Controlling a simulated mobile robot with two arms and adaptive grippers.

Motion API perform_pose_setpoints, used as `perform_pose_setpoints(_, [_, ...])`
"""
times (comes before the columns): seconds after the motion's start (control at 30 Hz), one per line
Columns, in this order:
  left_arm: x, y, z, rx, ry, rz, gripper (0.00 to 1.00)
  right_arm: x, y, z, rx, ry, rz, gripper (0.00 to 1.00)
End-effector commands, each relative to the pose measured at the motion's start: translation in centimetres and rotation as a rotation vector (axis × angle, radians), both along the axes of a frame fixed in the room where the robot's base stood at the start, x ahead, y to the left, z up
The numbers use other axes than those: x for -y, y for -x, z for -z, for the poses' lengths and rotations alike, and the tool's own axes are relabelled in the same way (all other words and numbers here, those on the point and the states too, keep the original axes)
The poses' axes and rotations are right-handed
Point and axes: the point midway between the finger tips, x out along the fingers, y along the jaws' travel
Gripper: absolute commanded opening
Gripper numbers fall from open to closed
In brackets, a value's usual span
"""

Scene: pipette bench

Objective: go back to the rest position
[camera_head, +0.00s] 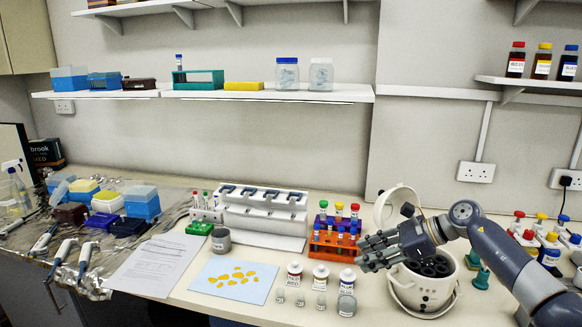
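My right gripper (368,254) reaches in from the right on its grey arm. Its fingers point left and look spread apart, with nothing seen between them. It hangs in front of and over the left side of a white round centrifuge (418,294), whose lid (394,207) stands open behind the gripper. The dark rotor (432,266) shows partly; the gripper and wrist hide some of it. My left gripper is not in view.
Close left of the gripper stand an orange tube rack (334,246) and labelled bottles (320,277). A pipette stand (263,215), a blue sheet (234,280) and paper (158,264) lie further left.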

Motion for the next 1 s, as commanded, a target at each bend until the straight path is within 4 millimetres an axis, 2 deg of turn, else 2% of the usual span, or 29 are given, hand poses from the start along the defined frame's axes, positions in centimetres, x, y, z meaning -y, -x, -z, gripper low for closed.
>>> perform_pose_setpoints(0.03, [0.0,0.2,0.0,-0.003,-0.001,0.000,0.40,-3.5,0.2,0.7,-0.008,-0.108,0.025,0.37])
perform_pose_setpoints(0.1, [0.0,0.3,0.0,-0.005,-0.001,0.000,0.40,-7.0,0.3,0.5,-0.025,-0.268,0.086,0.37])
perform_pose_setpoints(0.2, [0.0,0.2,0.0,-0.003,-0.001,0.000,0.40,-10.9,0.7,-0.3,-0.078,-0.504,0.187,0.37])
perform_pose_setpoints(0.3, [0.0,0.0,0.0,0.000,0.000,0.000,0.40,-13.2,1.3,-1.2,-0.165,-0.745,0.306,0.37])
perform_pose_setpoints(0.4, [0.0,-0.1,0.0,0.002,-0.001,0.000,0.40,-13.8,2.0,-1.8,-0.279,-0.983,0.443,0.37])
perform_pose_setpoints(0.53, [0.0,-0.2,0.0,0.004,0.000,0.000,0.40,-12.5,2.9,-1.4,-0.462,-1.285,0.647,0.37])
perform_pose_setpoints(0.67, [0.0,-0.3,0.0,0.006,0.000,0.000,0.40,-9.6,4.3,0.7,-0.669,-1.564,0.881,0.37])
perform_pose_setpoints(0.77, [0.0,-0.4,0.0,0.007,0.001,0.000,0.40,-6.9,6.1,3.7,-0.837,-1.760,1.082,0.37])
perform_pose_setpoints(0.87, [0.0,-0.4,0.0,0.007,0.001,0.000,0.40,-4.2,8.9,7.4,-1.004,-1.936,1.304,0.37])
perform_pose_setpoints(0.97, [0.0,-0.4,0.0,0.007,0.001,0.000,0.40,-1.8,12.7,11.7,-1.166,-2.088,1.548,0.37])
perform_pose_setpoints(1.0, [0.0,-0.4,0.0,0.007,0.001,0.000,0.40,-1.1,14.6,13.4,-1.228,-2.141,1.652,0.37])
